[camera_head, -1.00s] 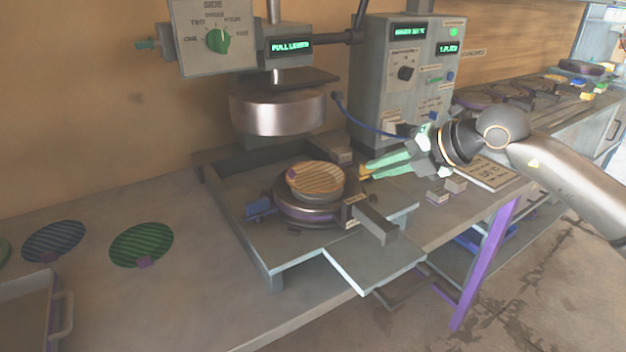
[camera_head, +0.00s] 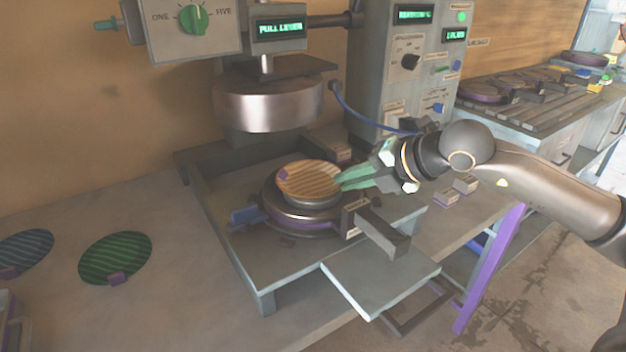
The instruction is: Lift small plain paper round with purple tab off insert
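The small paper round (camera_head: 312,178), a tan striped disc with a purple tab (camera_head: 283,174) at its left edge, lies on top of the silvery insert (camera_head: 308,203). The insert sits on the round lower plate of the press (camera_head: 275,222). My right gripper (camera_head: 340,180) comes in from the right, its pale green fingertips at the right edge of the paper round. The fingers look close together, and I cannot tell whether they hold the edge. My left gripper is not in view.
The metal upper press head (camera_head: 268,106) hangs above and behind the round. A handle block (camera_head: 383,235) and a flat shelf (camera_head: 380,275) stick out in front. A green striped disc (camera_head: 115,257) and a blue one (camera_head: 25,250) lie on the table at left.

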